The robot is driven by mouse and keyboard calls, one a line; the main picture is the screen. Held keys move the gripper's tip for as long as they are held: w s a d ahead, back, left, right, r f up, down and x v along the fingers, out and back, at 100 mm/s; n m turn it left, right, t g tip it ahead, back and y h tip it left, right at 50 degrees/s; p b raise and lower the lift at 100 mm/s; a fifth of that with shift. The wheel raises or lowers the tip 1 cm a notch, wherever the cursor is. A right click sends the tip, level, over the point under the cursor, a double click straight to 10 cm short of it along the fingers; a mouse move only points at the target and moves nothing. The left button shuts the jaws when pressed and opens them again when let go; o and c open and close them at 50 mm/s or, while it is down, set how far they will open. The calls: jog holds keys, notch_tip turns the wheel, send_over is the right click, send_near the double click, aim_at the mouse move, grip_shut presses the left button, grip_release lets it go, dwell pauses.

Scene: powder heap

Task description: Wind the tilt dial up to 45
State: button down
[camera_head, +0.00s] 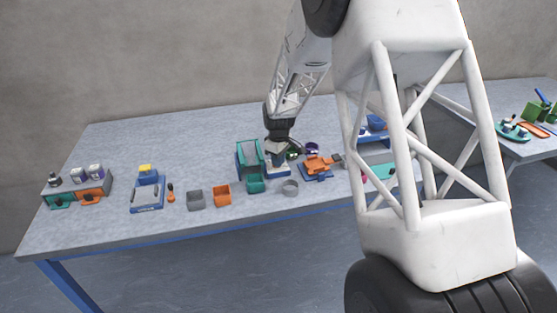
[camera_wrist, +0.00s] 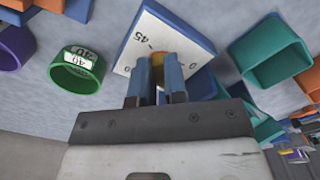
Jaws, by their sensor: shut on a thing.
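The tilt dial shows in the wrist view as a white plate (camera_wrist: 190,38) on a blue base, marked 45 on one side and 0 on another. An orange-yellow knob (camera_wrist: 157,62) stands on it. My gripper (camera_wrist: 158,75) has its two blue fingers on either side of the knob and is shut on it. The fingers cover part of the plate, and I cannot tell which mark the knob points to. In the head view my gripper (camera_head: 278,153) is down over the dial's base (camera_head: 278,171), which it partly hides.
A green ring (camera_wrist: 76,72) with a white label and a purple ring (camera_wrist: 14,46) lie beside the dial. A teal open box (camera_wrist: 270,52) is on its other side. In the head view an orange item (camera_head: 317,165) stands right of my gripper. The table's back left is clear.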

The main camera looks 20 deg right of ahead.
jog(key=shift+m, duration=0.4)
jog(key=c, duration=1.2)
grip_release()
jog(key=shift+o, duration=0.2)
jog(key=shift+r, duration=0.15)
jog(key=shift+r, duration=3.75)
